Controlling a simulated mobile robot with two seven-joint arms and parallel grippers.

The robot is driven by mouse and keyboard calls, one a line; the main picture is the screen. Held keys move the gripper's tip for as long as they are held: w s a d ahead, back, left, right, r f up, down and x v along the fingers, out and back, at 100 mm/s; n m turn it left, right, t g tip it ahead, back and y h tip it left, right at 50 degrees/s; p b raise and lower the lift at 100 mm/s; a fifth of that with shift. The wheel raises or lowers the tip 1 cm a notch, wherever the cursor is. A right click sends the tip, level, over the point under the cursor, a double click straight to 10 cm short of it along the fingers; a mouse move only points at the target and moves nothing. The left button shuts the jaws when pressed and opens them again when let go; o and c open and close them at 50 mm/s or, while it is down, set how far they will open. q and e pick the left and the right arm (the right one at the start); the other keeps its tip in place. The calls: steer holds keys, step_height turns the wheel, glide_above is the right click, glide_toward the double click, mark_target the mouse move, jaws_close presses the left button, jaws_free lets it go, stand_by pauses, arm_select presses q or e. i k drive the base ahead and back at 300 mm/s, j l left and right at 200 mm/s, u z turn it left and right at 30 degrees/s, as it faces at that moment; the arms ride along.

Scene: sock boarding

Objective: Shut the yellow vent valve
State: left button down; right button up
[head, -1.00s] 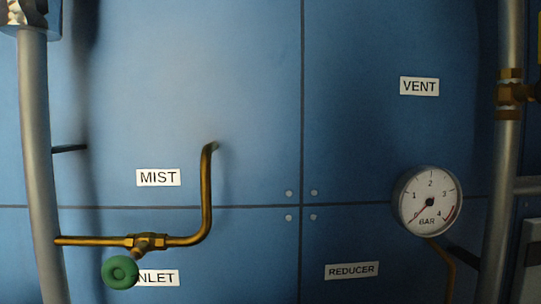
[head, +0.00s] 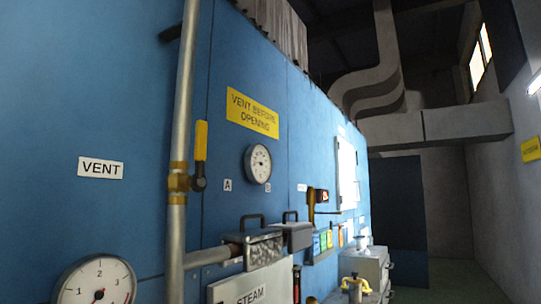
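The yellow vent valve handle (head: 201,141) stands upright beside the grey vertical pipe (head: 187,100) in the head view. Its brass valve body (head: 178,183) sits on the pipe, just right of the white VENT label (head: 101,168). The handle runs roughly parallel to the pipe. Neither of my grippers is in view.
A pressure gauge (head: 97,284) is at the lower left and a smaller gauge (head: 258,164) right of the valve. A metal box with a handle (head: 262,248) juts out below the valve. A grey cabinet (head: 367,270) stands further right. Open floor lies at the far right.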

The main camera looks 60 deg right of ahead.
mark_target(198, 180)
steer(key=l+z, duration=0.1)
steer(key=z, duration=1.35)
steer(key=k+l+u, duration=0.1)
steer(key=u, duration=0.35)
